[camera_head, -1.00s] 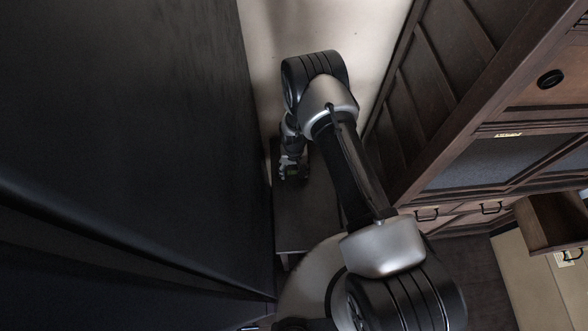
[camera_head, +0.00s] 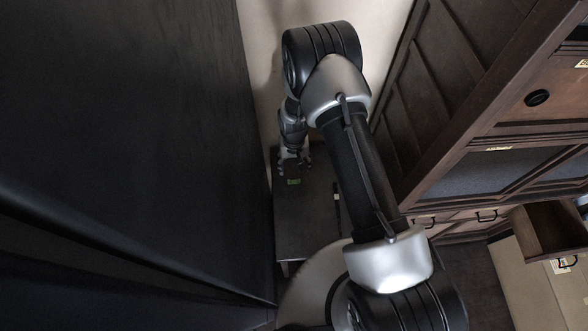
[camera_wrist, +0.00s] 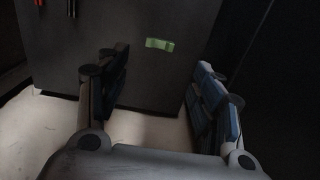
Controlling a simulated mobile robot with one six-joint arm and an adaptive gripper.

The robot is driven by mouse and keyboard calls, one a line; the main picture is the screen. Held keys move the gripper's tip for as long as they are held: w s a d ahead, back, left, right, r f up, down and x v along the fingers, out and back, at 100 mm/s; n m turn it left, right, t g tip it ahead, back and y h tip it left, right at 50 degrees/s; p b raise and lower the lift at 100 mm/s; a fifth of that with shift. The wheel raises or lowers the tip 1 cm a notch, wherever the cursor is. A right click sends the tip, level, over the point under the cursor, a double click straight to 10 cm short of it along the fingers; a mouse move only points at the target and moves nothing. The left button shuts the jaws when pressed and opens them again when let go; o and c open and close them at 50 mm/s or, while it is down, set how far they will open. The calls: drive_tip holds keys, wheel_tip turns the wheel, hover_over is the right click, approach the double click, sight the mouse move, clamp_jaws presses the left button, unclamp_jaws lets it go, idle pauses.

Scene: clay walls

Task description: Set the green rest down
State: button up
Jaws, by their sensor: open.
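The green rest (camera_wrist: 160,44) is a small green block lying on the dark table top. In the wrist view it shows beyond and between the fingertips of my gripper (camera_wrist: 158,80). My gripper is open, with clear space between its two fingers, and the rest appears apart from both. In the head view the rest (camera_head: 294,182) is a small green patch just below my gripper (camera_head: 293,163), on the dark table (camera_head: 305,222).
A dark brush-like item (camera_head: 337,200) lies on the table to the right. A black panel (camera_head: 130,140) stands close on the left. A wooden cabinet (camera_head: 470,110) stands on the right, with an open drawer (camera_head: 550,235). A red item (camera_wrist: 40,2) shows at the wrist view's top left.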

drive_tip(key=s+d+r+t, duration=0.1)
drive_tip(key=d+r, duration=0.2)
drive_tip(key=r, duration=1.4)
drive_tip(key=s+d+r+t, duration=0.1)
drive_tip(key=s+d+r, duration=0.1)
drive_tip(key=r, duration=1.4)
drive_tip(key=s+d+r+t, duration=0.1)
drive_tip(key=s+d+r, duration=0.1)
drive_tip(key=s+r, duration=0.4)
drive_tip(key=s+d+r+t, duration=0.1)
drive_tip(key=s+d+r, duration=0.2)
drive_tip(key=s+r, duration=0.4)
drive_tip(key=s, duration=0.9)
drive_tip(key=shift+r+t, duration=0.3)
drive_tip(key=shift+f, duration=0.1)
